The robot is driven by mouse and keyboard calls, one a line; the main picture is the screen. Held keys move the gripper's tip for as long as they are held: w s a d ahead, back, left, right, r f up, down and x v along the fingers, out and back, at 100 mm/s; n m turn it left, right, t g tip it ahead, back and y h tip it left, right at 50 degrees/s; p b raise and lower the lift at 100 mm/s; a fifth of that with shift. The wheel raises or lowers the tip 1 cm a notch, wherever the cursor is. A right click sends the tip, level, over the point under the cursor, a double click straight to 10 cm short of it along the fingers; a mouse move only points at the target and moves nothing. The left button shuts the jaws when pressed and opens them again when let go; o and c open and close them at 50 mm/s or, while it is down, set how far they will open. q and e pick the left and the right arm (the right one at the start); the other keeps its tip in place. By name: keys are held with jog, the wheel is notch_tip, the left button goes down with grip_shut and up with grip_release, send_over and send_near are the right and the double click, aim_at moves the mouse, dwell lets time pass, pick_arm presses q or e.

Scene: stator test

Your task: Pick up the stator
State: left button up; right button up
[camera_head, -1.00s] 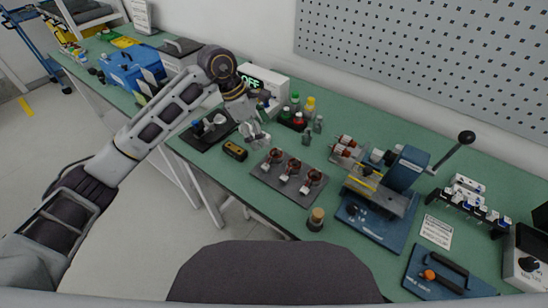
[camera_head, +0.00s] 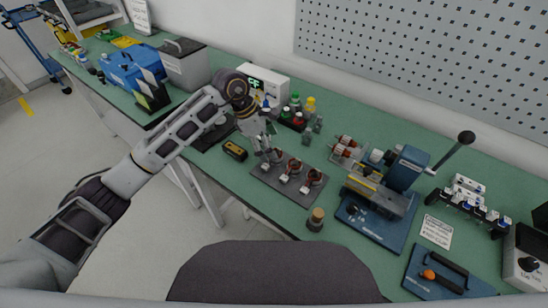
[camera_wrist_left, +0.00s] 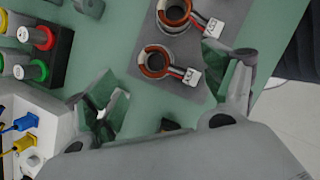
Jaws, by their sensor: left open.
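Three copper-wound stators stand in a row on a dark grey mat (camera_head: 259,174): the left stator (camera_head: 277,155), the middle stator (camera_head: 293,167) and the right stator (camera_head: 314,179). Each has a white connector on short leads. My left gripper (camera_head: 268,150) is over the left end of the row and partly hides the left stator. In the left wrist view, my open left gripper (camera_wrist_left: 167,75) holds nothing. One stator (camera_wrist_left: 155,62) shows between its fingers, and another stator (camera_wrist_left: 174,12) is at the top edge. My right gripper is out of view.
A yellow multimeter (camera_head: 235,150) lies left of the mat. Coloured bottles (camera_head: 309,104) and a white display unit (camera_head: 267,82) stand behind. A blue lever press (camera_head: 400,178) stands to the right. A small cylindrical container (camera_head: 316,220) stands near the front edge.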

pick_arm(q)
jog(key=shift+x, duration=2.45)
jog(key=c, duration=1.5)
